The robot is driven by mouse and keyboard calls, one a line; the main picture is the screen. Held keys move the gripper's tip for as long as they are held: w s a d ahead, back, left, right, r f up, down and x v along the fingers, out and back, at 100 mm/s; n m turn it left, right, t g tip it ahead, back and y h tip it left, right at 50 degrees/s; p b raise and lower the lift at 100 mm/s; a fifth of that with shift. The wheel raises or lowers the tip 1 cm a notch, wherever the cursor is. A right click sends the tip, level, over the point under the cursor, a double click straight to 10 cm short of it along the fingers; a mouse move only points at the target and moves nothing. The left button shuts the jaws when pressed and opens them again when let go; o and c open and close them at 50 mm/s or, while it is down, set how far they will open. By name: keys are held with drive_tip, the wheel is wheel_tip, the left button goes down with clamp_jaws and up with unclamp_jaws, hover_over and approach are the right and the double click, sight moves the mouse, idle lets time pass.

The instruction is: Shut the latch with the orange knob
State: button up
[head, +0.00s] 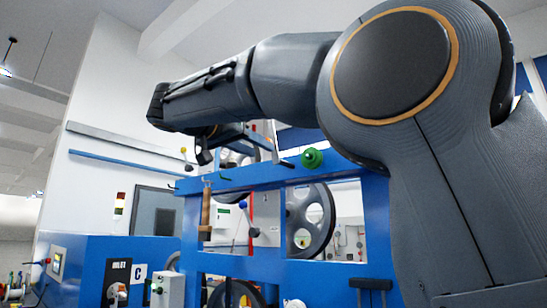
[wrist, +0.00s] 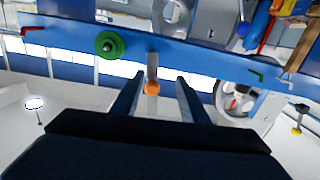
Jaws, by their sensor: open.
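The latch's orange knob (wrist: 152,88) sits at the end of a short grey lever (wrist: 152,62) in the wrist view. The lever juts from the blue beam (wrist: 205,58) toward my gripper. My gripper (wrist: 158,83) is open, with one dark finger on each side of the knob in the picture. The knob appears nearer the left finger. I cannot tell whether it lies at fingertip depth, and no contact is clear. In the head view my gripper (head: 206,150) hangs above the left part of the blue beam (head: 255,177). I cannot make out the orange knob there.
A green knob (wrist: 109,45) sits on the beam left of the lever; the head view shows it too (head: 313,158). A green hook (wrist: 256,76) is to the right. Large grey pulleys (head: 310,220) and a blue-knobbed lever (head: 243,206) are below the beam.

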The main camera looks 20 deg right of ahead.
sight(276, 147)
drive_tip(key=shift+m+h, duration=0.4)
drive_tip(key=shift+m, duration=0.1)
drive_tip(key=w+d+p, duration=0.1)
drive_tip(key=d, duration=0.1)
drive_tip(key=w+d+r+p, duration=0.1)
drive_tip(key=d, duration=0.1)
drive_tip(key=w+d+r+p, duration=0.1)
drive_tip(key=shift+d+r, duration=0.15)
drive_tip(key=shift+d, duration=0.25)
drive_tip(key=shift+w+d+p, duration=0.35)
drive_tip(key=shift+w+d, duration=0.1)
drive_tip(key=shift+d, duration=0.05)
clamp_jaws()
